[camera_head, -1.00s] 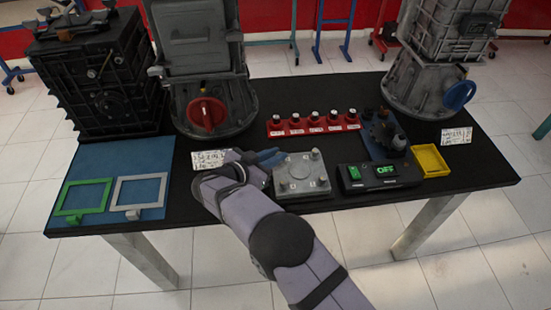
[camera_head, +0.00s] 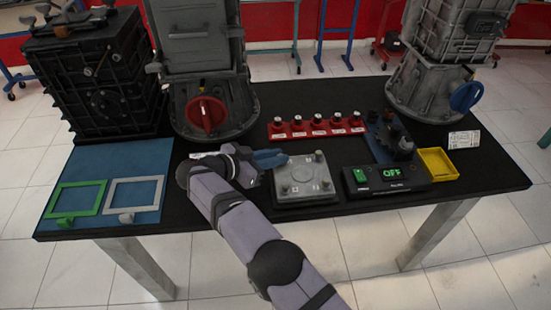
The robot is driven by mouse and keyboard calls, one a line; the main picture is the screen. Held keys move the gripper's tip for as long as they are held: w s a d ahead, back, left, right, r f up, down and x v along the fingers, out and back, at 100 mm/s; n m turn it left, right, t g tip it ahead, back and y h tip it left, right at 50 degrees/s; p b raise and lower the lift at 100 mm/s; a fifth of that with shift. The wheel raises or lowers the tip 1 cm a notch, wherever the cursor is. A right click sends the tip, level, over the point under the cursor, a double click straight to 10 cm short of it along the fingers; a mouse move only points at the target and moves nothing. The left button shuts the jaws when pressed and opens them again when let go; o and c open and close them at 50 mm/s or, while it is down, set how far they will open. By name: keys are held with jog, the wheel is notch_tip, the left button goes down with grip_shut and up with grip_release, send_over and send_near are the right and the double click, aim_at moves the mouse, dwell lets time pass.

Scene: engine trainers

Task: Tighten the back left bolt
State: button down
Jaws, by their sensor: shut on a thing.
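A grey metal plate (camera_head: 304,178) lies near the table's front edge, with bolts standing at its corners. The back right bolt (camera_head: 319,154), front left bolt (camera_head: 285,190) and front right bolt (camera_head: 325,186) show clearly. My gripper (camera_head: 282,158), with dark blue fingers, reaches in from the left to the plate's back left corner. It is shut on the back left bolt, which the fingers mostly hide. The exact contact is too small to see.
A black box reading OFF (camera_head: 388,187) and a yellow tray (camera_head: 438,178) are to the right. Green (camera_head: 77,198) and grey (camera_head: 134,206) frames lie on a blue mat (camera_head: 135,157) at left.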

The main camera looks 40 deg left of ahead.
jog(key=shift+w+r, duration=0.1)
jog(key=shift+r, duration=0.05)
jog(key=c, duration=1.7)
grip_release()
jog(key=shift+s+a, duration=0.15)
jog(key=shift+s, duration=0.4)
jog(key=shift+b+v, duration=0.5)
jog(key=shift+v, duration=2.7)
jog(key=shift+w+r, duration=0.1)
